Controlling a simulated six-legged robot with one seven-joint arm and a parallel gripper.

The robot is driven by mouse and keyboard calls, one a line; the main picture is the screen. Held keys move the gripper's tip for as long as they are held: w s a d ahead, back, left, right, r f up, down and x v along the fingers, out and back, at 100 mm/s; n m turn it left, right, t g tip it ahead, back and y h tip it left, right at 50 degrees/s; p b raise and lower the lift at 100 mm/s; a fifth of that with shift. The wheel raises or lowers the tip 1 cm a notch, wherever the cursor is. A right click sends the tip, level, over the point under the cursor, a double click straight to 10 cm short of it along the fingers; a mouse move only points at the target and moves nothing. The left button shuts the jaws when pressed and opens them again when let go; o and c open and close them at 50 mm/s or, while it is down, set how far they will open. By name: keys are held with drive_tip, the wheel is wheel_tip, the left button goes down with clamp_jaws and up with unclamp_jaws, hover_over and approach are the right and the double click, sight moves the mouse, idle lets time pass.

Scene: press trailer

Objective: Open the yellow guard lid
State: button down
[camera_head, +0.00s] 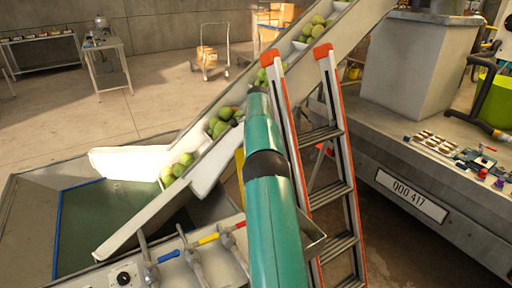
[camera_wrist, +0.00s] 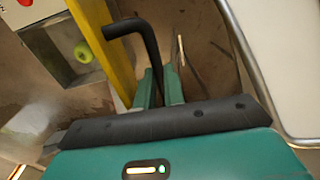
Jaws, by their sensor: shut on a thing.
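The yellow guard lid (camera_wrist: 98,42) runs as an upright yellow strip left of centre in the wrist view. A thin sliver of yellow (camera_head: 240,168) shows left of my green arm in the head view. A black bent handle (camera_wrist: 150,42) stands beside the lid, its top end pointing left toward it. My gripper (camera_wrist: 160,84) has its two green fingers closed on the handle's lower part. In the head view my arm hides the gripper and most of the lid.
A conveyor with green fruit (camera_head: 218,126) slopes up to the right. An orange-and-grey stepladder (camera_head: 322,135) stands close to the right of my arm. Valves with coloured levers (camera_head: 190,250) line the front. A pale metal rail (camera_wrist: 250,60) curves at right in the wrist view.

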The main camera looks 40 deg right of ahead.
drive_tip(key=shift+w+a+r, duration=0.1)
drive_tip(key=shift+w+r, duration=0.05)
drive_tip(key=shift+r, duration=0.05)
drive_tip(key=c, duration=1.5)
unclamp_jaws()
drive_tip(key=r, duration=0.6)
drive_tip(key=shift+s+r, duration=0.1)
drive_tip(key=shift+s, duration=0.15)
drive_tip(key=shift+s+r, duration=0.1)
drive_tip(key=shift+r, duration=0.5)
